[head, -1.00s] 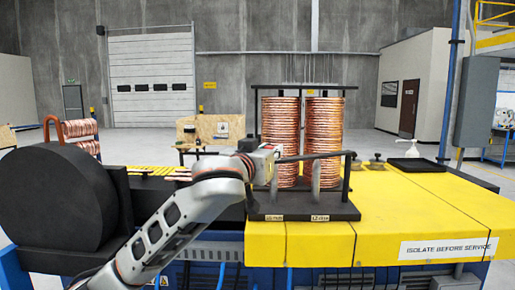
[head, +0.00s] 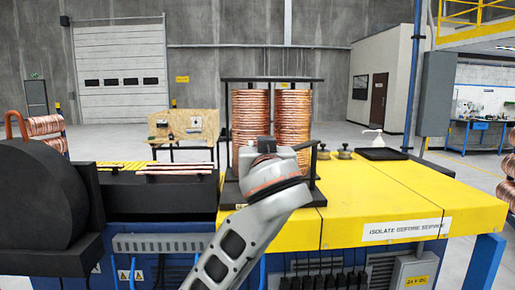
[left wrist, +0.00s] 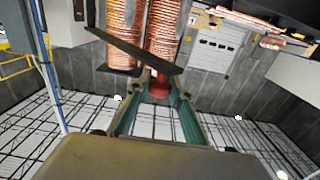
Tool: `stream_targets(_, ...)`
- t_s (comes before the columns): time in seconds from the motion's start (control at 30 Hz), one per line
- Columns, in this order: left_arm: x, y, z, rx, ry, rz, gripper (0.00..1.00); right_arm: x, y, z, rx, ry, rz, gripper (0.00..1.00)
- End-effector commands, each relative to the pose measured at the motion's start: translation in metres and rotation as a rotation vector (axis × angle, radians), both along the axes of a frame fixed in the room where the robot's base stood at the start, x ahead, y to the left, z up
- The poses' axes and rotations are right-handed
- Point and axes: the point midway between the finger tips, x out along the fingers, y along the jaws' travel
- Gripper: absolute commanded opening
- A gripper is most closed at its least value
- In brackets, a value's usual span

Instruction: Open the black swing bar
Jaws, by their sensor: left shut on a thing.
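The black swing bar (head: 310,145) belongs to the rack holding two stacks of copper tube coils (head: 251,112). In the head view only a short piece shows at the right of my left gripper (head: 278,152), running to the right post. The gripper body hides the rest and the fingertips. In the left wrist view the bar (left wrist: 130,48) slants across in front of the coils (left wrist: 125,20). My right gripper is not in view.
The rack stands on a yellow-topped machine (head: 385,195). A black drum (head: 40,195) is at the left, with copper tubes (head: 178,169) beside the rack. Dark knobs (head: 344,152) and a black tray (head: 381,154) with a bottle lie right. The yellow top's front is clear.

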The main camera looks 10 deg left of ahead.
Motion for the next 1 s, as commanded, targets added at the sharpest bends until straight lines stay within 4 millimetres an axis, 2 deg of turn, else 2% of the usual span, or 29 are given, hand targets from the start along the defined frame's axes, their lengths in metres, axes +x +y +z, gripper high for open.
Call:
stream_targets(0.3,0.0004,0.0001,-0.0013,0.001,0.002,0.002,0.0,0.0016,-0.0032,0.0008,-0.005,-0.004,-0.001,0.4)
stream_targets(0.33,0.0005,0.0001,-0.0013,0.001,0.002,0.002,0.23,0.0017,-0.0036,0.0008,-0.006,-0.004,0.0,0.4)
stream_targets(0.4,0.0004,0.0001,-0.0013,0.001,0.002,0.001,0.38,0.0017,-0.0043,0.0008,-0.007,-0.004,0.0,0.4)
stream_targets(1.0,0.0021,0.0037,0.0001,0.001,-0.001,-0.008,0.38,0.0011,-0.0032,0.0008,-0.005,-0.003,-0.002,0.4)
